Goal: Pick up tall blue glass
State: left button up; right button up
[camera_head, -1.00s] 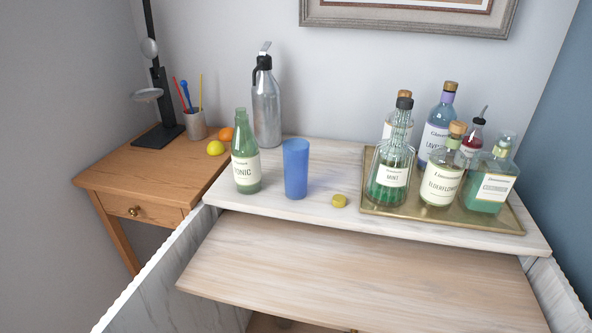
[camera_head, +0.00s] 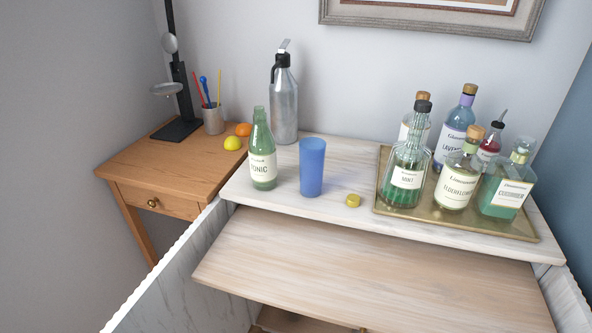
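The tall blue glass (camera_head: 312,168) stands upright on the white marble-look top (camera_head: 330,208), near the middle of the head view. It has straight sides and nothing covers it from this side. A green tonic bottle (camera_head: 262,158) stands to its left, with a gap between them. A small yellow cap-like piece (camera_head: 353,201) lies to its right. Neither of my grippers shows in the head view.
A brass tray (camera_head: 457,222) with several bottles fills the right side of the top. A silver siphon (camera_head: 284,105) stands behind the glass. A wooden side table (camera_head: 160,168) is at left. The pale wooden board (camera_head: 370,268) in front is bare.

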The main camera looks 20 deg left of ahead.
aim_at(311, 169)
jog(key=u, duration=2.65)
jog(key=k, duration=0.55)
jog(key=z, duration=0.75)
